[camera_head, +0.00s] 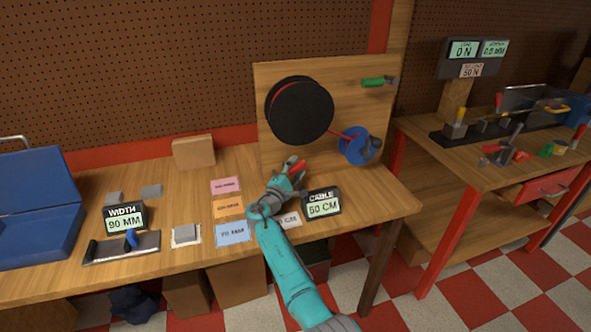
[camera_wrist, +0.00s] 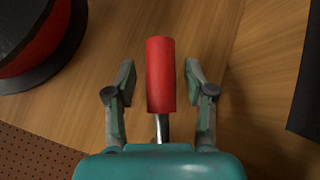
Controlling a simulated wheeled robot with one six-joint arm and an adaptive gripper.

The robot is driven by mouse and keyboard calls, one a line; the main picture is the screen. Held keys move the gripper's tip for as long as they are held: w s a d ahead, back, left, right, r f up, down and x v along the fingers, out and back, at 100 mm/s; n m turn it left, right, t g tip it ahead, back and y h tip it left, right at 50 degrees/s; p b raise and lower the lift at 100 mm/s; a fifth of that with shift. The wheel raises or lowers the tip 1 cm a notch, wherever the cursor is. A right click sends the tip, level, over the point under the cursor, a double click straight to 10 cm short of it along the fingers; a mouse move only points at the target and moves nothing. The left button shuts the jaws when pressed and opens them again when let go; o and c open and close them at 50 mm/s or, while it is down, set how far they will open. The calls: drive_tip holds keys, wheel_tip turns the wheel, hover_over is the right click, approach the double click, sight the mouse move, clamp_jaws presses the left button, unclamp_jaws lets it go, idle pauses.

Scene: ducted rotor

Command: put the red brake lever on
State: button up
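The red brake lever (camera_wrist: 160,78) has a red cylindrical grip on a thin metal shaft. In the wrist view it lies between my gripper's fingers, with a gap on both sides. My gripper (camera_wrist: 158,84) is open around it and not closed on it. In the head view the lever's red grip (camera_head: 292,165) shows at my gripper (camera_head: 286,178), in front of the wooden board (camera_head: 335,82). The lever's base is hidden by my arm. A large black drum (camera_head: 301,112) with a red edge is on the board; it also shows in the wrist view (camera_wrist: 18,28).
A blue crank wheel (camera_head: 354,147) and a green handle (camera_head: 372,82) are on the board's right side. A CABLE display (camera_head: 322,203) reading 50 CM stands right of my gripper. Coloured cards (camera_head: 229,208) lie left. A second bench (camera_head: 450,150) stands at the right.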

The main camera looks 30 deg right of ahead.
drive_tip(key=v, duration=1.2)
